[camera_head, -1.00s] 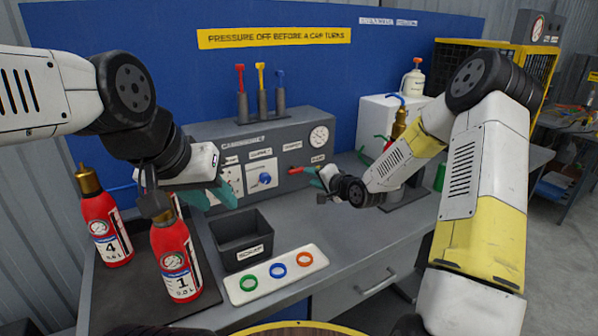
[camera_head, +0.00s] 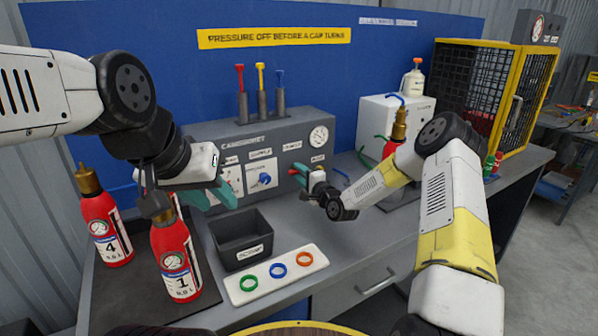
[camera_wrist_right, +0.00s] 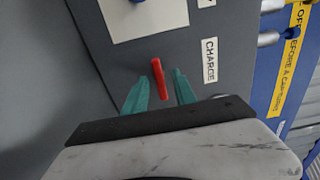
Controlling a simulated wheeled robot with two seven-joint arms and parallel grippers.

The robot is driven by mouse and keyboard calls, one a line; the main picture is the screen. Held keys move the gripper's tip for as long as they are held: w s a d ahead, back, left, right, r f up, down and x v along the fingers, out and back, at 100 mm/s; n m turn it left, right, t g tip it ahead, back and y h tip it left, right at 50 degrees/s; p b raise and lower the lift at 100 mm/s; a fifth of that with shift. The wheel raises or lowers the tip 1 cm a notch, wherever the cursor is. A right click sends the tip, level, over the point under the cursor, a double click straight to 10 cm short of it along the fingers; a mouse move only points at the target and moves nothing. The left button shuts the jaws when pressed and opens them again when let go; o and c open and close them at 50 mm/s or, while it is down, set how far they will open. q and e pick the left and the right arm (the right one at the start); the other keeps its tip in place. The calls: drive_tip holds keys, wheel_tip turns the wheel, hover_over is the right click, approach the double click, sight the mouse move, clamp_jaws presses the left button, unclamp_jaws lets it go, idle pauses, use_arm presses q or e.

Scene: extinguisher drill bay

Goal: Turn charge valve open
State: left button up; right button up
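The charge valve is a red lever (camera_wrist_right: 159,79) on the grey panel, beside the CHARGE label (camera_wrist_right: 209,60) in the right wrist view. It also shows in the head view as a small red handle (camera_head: 299,167) on the panel's right part. My right gripper (camera_wrist_right: 158,86) is open, with its teal fingers on either side of the lever and visible gaps between them and it. My left gripper (camera_head: 212,196) has its teal fingers apart and empty, in front of the panel's left part, far from the valve.
Red extinguishers 4 (camera_head: 104,228) and 1 (camera_head: 174,262) stand at the left on a dark tray. A grey scrap bin (camera_head: 241,239) and a white strip (camera_head: 277,275) with coloured rings lie in front of the panel (camera_head: 212,132). A yellow-framed cage (camera_head: 541,85) stands at the right.

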drive_tip(key=shift+w+a, duration=0.15)
clamp_jaws()
